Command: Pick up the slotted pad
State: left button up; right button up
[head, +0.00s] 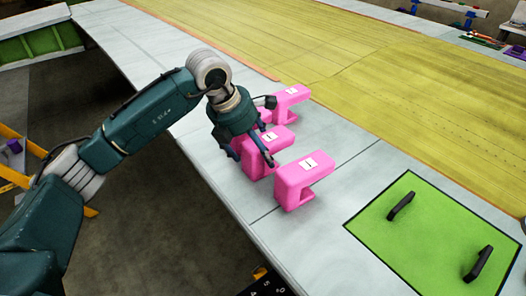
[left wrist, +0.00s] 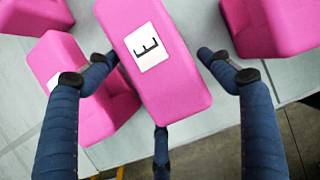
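Several pink notched pads with white labels stand on the grey table edge. In the head view these are a far pad (head: 291,97), a middle pad (head: 278,138) and a near pad (head: 296,186). I cannot tell from the labels which one is the slotted pad. My left gripper (head: 258,138) is over the middle pad, pointing down, and hides part of it. In the left wrist view a labelled pad (left wrist: 178,88) lies between the spread fingers of my left gripper (left wrist: 158,56), with narrow gaps beside the tips. My right gripper is not in view.
Another pink pad (left wrist: 112,115) lies close to the left finger, and one (left wrist: 272,25) stands at the upper right of the wrist view. A green panel (head: 420,235) with two black handles is at the right. A large yellow-green wing surface (head: 400,80) lies behind.

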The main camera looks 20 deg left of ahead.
pick_arm(q)
jog(key=c, duration=0.8)
jog(key=shift+r, duration=0.2)
